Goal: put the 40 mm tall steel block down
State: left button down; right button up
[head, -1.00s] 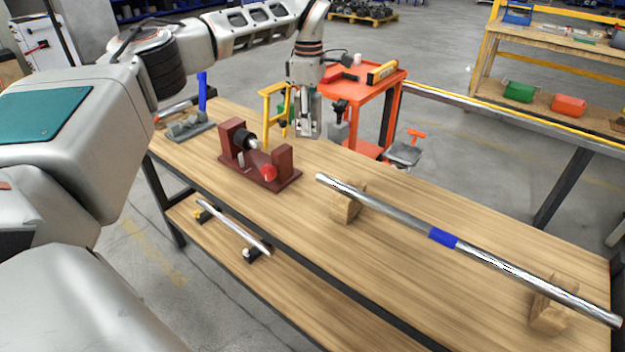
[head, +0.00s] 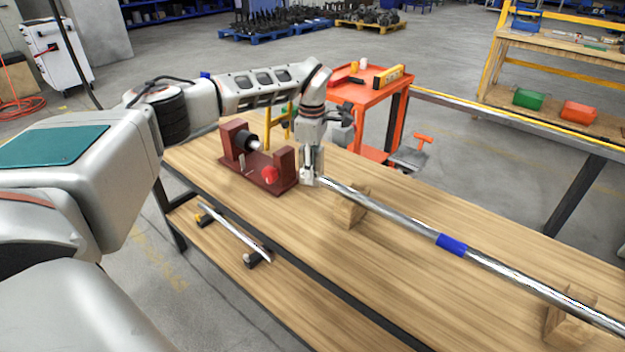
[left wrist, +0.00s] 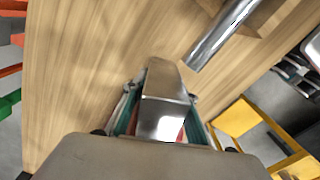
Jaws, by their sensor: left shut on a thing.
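My left gripper (head: 310,176) is shut on the steel block (left wrist: 165,100), which shows shiny and grey between the fingers in the left wrist view. In the head view the gripper points down over the bench, just left of the near end of a long steel bar (head: 400,221). The fingers mostly hide the block there. I cannot tell whether its underside touches the bench top. In the left wrist view the bar end (left wrist: 213,45) is close to the block, with a gap between them. My right gripper is not in view.
The bar with a blue band (head: 451,245) rests on two wooden V-blocks (head: 350,207). A dark red fixture (head: 258,170) with a red knob stands left of my gripper. The wooden bench top (head: 400,290) is clear in front of the bar. An orange cart (head: 372,95) stands behind.

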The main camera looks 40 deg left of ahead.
pick_arm(q)
notch_tip(320, 180, down, 3)
jog(key=shift+r, duration=0.1)
jog(key=shift+f, duration=0.25)
jog(key=shift+r, duration=0.15)
jog(key=c, duration=1.6)
grip_release()
jog(key=shift+f, duration=0.2)
